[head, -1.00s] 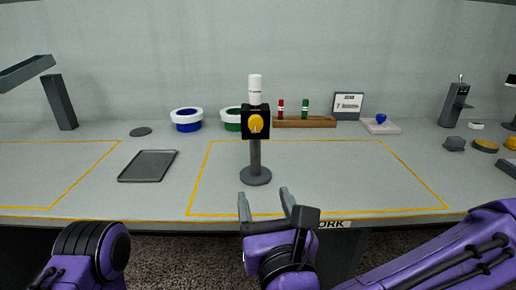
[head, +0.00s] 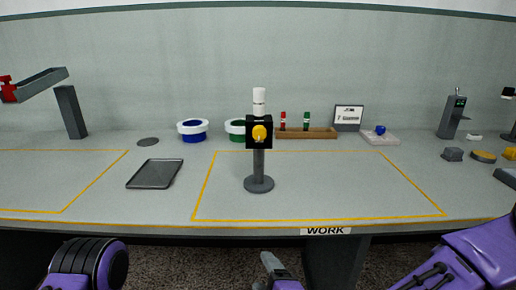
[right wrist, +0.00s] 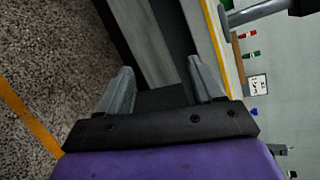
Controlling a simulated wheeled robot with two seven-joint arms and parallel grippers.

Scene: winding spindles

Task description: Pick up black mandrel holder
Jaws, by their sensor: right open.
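The black mandrel holder (head: 251,141) is a black block with a yellow knob (head: 259,133) on its front. It sits on top of a grey post with a round base (head: 259,185), upright inside the yellow-outlined work area. A white cylinder (head: 259,101) stands up out of its top. My right gripper (head: 270,258) is low in the head view, in front of the table edge and apart from the holder. In the right wrist view its two fingers (right wrist: 160,68) are spread and empty. The grey post (right wrist: 258,12) shows at the top right there. My left gripper is out of view.
A dark tray (head: 155,174) lies left of the post. Behind stand a blue spool (head: 193,134), a green spool (head: 235,134) and a wooden rack (head: 310,133) with red and green pieces. The table's front edge (head: 200,229) lies between my right gripper and the post.

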